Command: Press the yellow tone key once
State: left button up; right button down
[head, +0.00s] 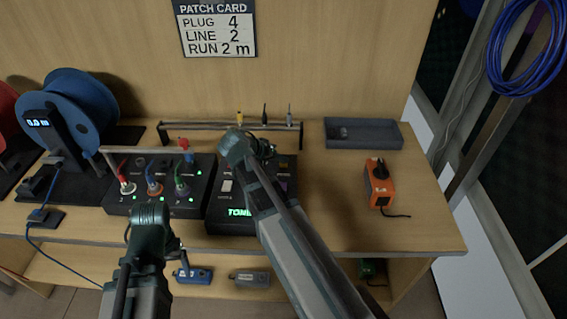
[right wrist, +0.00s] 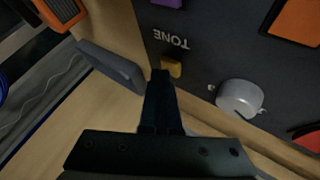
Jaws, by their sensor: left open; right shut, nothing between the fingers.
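The yellow tone key (right wrist: 173,68) shows in the right wrist view, beside the printed word TONE on a dark panel. In the head view this gripper (head: 264,150) is over the box's back part. My left gripper (head: 152,214) is open, in front of the neighbouring black box.
A black box (head: 117,203) with coloured plugs stands left of the tone box. A rail (head: 205,126) runs behind. A grey tray (head: 385,137) and an orange device (head: 379,190) stand right. In the wrist view a grey knob (right wrist: 240,98) and purple key (right wrist: 168,3) flank the yellow key.

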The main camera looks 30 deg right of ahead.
aim_at(281, 166)
jog(key=shift+r+p, duration=0.65)
jog(key=shift+r, duration=0.15)
notch_tip(281, 166, up, 5)
jog(key=p, duration=0.5)
dwell(0.5)
jog(key=shift+s+a+f, duration=0.1)
jog(key=shift+a+f, duration=0.05)
jog(key=shift+a, duration=0.15)
jog(key=s+a+f+n+y, duration=0.1)
jog(key=s+a+n, duration=0.1)
jog(key=a, duration=0.3)
jog(key=s+a+f+n+y, duration=0.2)
jog(key=a, duration=0.4)
jog(key=s+a+f+n+y, duration=0.1)
jog(key=s+a, duration=0.2)
jog(key=a, duration=0.2)
jog(key=shift+s+a+f+n, duration=0.1)
jog(key=shift+a+f+n, duration=0.2)
jog(key=shift+a+n, duration=0.1)
jog(key=s+a+f+n+g+y, duration=0.1)
jog(key=s+a+n+y, duration=0.2)
jog(key=s+a+n, duration=0.2)
jog(key=s+a, duration=0.3)
jog(key=a, duration=0.4)
jog(key=shift+s+f+g+y, duration=0.3)
jog(key=shift+f+g+y, duration=0.05)
jog(key=shift+g+y, duration=0.05)
